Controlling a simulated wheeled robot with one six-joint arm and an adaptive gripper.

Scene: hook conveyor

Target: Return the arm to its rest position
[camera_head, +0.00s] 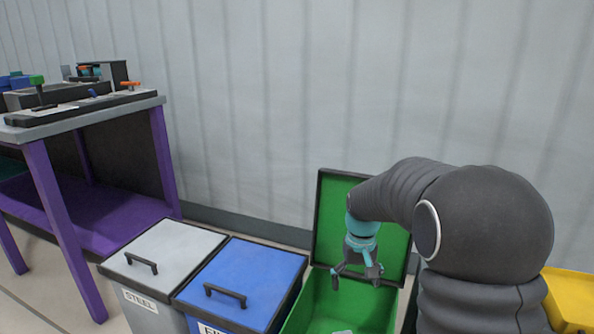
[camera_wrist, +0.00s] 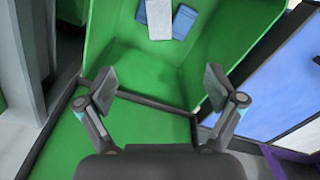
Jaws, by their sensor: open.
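My arm reaches from the right of the head view, bent over with the wrist pointing down. My gripper (camera_head: 356,281) is open above the open green bin (camera_head: 318,311), in front of its raised green lid (camera_head: 332,208). In the wrist view my gripper (camera_wrist: 158,86) has its two fingers spread wide with nothing between them. Beyond the fingers, the green bin (camera_wrist: 125,60) holds a white and blue piece (camera_wrist: 159,20) and a second blue piece (camera_wrist: 185,20).
Left of the green bin stand a closed blue bin (camera_head: 246,279) and a closed grey bin (camera_head: 168,252) marked STEEL. A purple-legged workbench (camera_head: 160,150) with fixtures stands at the left. A yellow lid (camera_head: 570,295) shows at right, partly behind my arm. A corrugated wall (camera_head: 270,100) is behind.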

